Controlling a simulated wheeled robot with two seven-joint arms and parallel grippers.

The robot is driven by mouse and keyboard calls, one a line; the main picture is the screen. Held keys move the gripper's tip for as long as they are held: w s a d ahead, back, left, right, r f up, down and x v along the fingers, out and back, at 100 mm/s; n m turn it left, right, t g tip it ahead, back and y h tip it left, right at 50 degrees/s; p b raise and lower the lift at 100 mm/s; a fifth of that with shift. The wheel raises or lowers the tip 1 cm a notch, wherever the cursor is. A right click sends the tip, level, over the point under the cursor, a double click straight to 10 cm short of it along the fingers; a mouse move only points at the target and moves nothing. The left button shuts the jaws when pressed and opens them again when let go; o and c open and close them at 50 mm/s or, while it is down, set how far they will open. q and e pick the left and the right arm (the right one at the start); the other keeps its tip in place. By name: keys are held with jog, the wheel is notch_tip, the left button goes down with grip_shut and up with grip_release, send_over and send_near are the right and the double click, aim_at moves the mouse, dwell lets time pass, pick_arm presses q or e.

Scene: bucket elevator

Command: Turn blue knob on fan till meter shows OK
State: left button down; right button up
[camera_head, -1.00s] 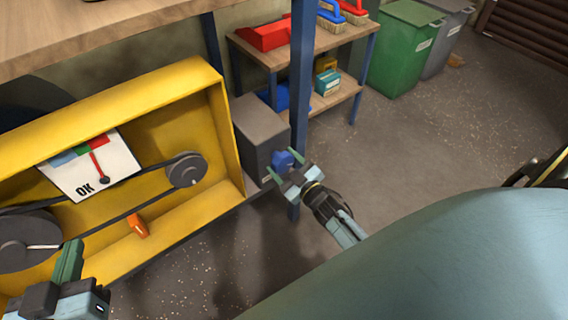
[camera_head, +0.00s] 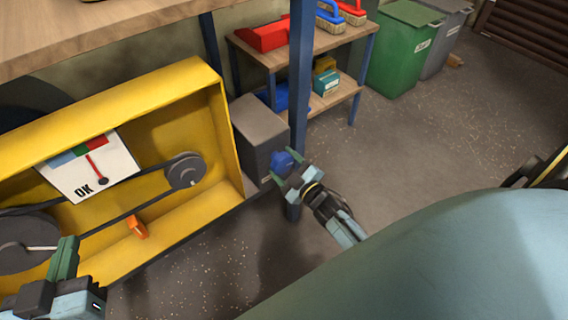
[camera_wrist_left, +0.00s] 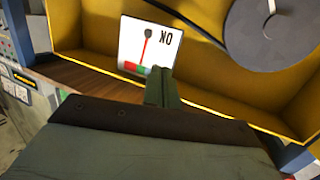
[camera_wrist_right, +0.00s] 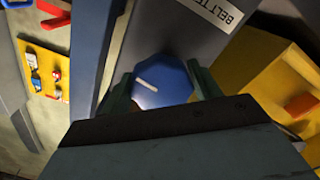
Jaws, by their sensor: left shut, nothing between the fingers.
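The blue knob (camera_head: 283,160) is on the front of a grey box (camera_head: 262,135), right of the yellow housing. My right gripper (camera_head: 280,178) is at the knob, its fingers on either side. In the right wrist view the knob (camera_wrist_right: 160,82), with a white mark, lies between the fingers; I cannot tell whether they clamp it. The white meter (camera_head: 88,172), marked OK, has a blue, green and red band. Its red needle (camera_head: 94,167) points near the green-red border. My left gripper (camera_head: 66,258) is shut and empty before the housing; in its wrist view its fingers hide part of the meter (camera_wrist_left: 160,45).
The yellow housing (camera_head: 232,140) holds a belt, pulleys and an orange part (camera_head: 137,227). A blue post (camera_head: 300,80) stands close beside the knob. A shelf (camera_head: 340,95) with brushes and boxes and a green bin (camera_head: 405,50) stand behind. Floor to the right is open.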

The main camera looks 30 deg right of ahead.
aim_at(286, 166)
jog(key=o, duration=0.5)
jog(key=shift+c, duration=0.2)
pick_arm(q)
jog(key=shift+s+f, duration=0.1)
jog(key=shift+f, duration=0.1)
pick_arm(e)
jog(key=shift+s, duration=0.1)
jog(key=s+p, duration=0.1)
jog(key=s, duration=0.1)
jog(key=s+p, duration=0.1)
jog(key=s, duration=0.2)
jog(key=shift+s+d, duration=0.2)
jog(key=shift+s, duration=0.15)
pick_arm(q)
jog(key=s+a+f+g+y+p, duration=0.2)
jog(key=s+a+f+g, duration=0.3)
jog(key=s+f+g, duration=0.5)
jog(key=shift+s+a+f+n+g+y, duration=0.2)
jog(key=shift+a+f+n+g+y, duration=0.1)
jog(key=shift+f+y, duration=0.4)
pick_arm(e)
jog(key=s, duration=0.7)
jog(key=shift+s+d, duration=0.25)
jog(key=shift+d, duration=0.05)
